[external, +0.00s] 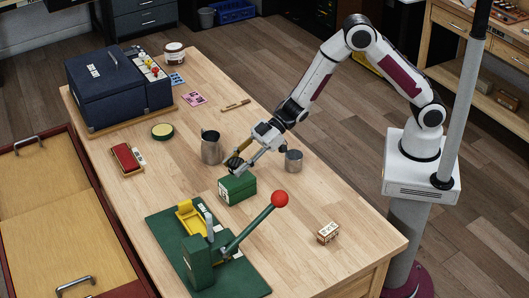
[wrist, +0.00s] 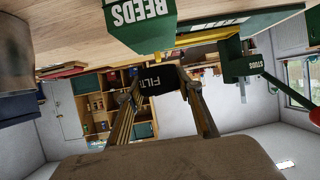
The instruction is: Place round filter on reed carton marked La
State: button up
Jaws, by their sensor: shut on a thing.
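My gripper (external: 239,168) is over the middle of the table, just above and behind a green reed carton (external: 237,189). In the wrist view, my gripper (wrist: 165,88) is shut on the round filter, a dark piece (wrist: 158,82) with white lettering beginning "FILT". It is held on edge between the fingers, apart from the carton. In the external view the filter (external: 233,161) is small and partly covered by the fingers. The carton shows large white "REEDS" lettering in the wrist view (wrist: 142,22). Its note mark is not readable.
A metal beaker (external: 211,148) and a smaller metal cup (external: 293,161) flank my gripper. A green press (external: 199,262) with a red-knobbed lever (external: 279,199) stands in front. A small box (external: 328,232) sits at the right. Bare table lies between the carton and that box.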

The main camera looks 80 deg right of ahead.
jog(key=shift+f, duration=1.65)
jog(key=shift+f, duration=0.1)
jog(key=o, duration=1)
jog(key=shift+o, duration=0.2)
jog(key=v, duration=1.2)
